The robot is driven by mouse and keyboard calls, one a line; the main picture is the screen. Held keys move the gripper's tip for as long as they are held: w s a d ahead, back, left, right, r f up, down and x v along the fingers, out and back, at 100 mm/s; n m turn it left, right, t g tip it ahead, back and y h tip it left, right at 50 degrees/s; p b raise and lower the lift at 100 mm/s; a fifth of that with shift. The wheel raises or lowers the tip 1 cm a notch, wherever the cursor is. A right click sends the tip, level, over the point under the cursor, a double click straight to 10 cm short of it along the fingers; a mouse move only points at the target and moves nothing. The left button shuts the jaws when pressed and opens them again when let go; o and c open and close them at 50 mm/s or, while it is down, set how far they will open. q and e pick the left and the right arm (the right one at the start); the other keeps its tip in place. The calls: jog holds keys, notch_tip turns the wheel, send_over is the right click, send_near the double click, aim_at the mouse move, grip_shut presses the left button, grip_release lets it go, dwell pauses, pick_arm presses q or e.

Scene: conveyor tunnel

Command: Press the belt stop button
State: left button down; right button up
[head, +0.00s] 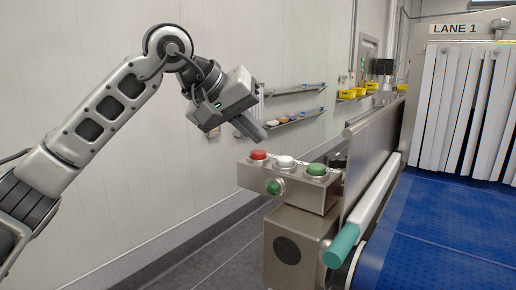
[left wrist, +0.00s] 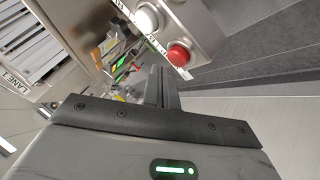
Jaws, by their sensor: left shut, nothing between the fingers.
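A metal button box (head: 298,184) stands on a metal post beside the conveyor. On its top are a red button (head: 258,155) at the left, a white button (head: 285,161) in the middle and a green button (head: 317,169) at the right. Another green button (head: 274,187) is on its front face. My left gripper (head: 262,138) is shut and empty, tilted down, above the box near the red button and apart from it. In the left wrist view the red button (left wrist: 179,54) and white button (left wrist: 145,19) lie beyond the dark fingers (left wrist: 160,75). My right gripper is not in view.
The conveyor's blue belt (head: 440,230) runs at the right, under white strip curtains (head: 468,110) and a LANE 1 sign (head: 454,29). A metal side wall (head: 370,150) and a rail with a teal end (head: 341,246) border the box. Wall shelves (head: 295,120) are behind.

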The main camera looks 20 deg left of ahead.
aim_at(253, 153)
pick_arm(q)
jog(key=shift+r, duration=0.15)
notch_tip(253, 153, up, 5)
jog(key=p, duration=0.4)
jog(key=shift+p, duration=0.35)
